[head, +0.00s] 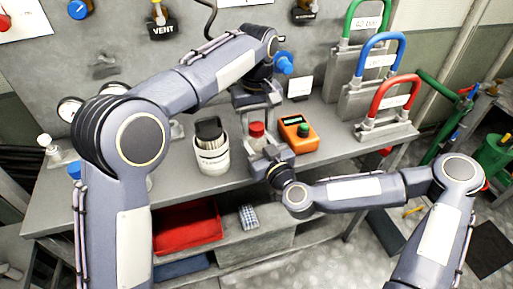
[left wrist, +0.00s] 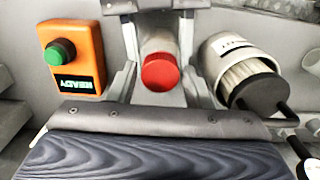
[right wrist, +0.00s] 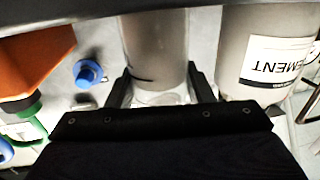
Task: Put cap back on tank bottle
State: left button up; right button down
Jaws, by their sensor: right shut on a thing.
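The tank bottle (head: 257,144) stands upright on the grey bench, a pale cylinder partly hidden by my right gripper. The red cap (head: 257,129) is at its top; it also shows in the left wrist view (left wrist: 160,72), in line with the bottle. I cannot tell whether it is fully seated. My left gripper (left wrist: 159,80) points down from above, its fingers open on either side of the cap with gaps. My right gripper (right wrist: 160,95) is shut on the bottle's body from the front. The cap does not show in the right wrist view.
An orange box (head: 298,132) with a green button stands right of the bottle. A white labelled container (head: 211,157) stands left, close by. Metal blocks with coloured handles (head: 387,108) stand farther right. A red bin (head: 187,228) sits below the bench (head: 330,150).

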pick_arm(q)
jog(key=c, duration=0.8)
jog(key=shift+o, duration=0.2)
jog(key=m, duration=0.6)
jog(key=shift+m, duration=0.3)
jog(key=m, duration=0.4)
jog(key=shift+m, duration=0.4)
jog(key=o, duration=1.2)
jog(key=shift+c, duration=0.2)
notch_tip(320, 180, up, 7)
jog(key=shift+r, duration=0.2)
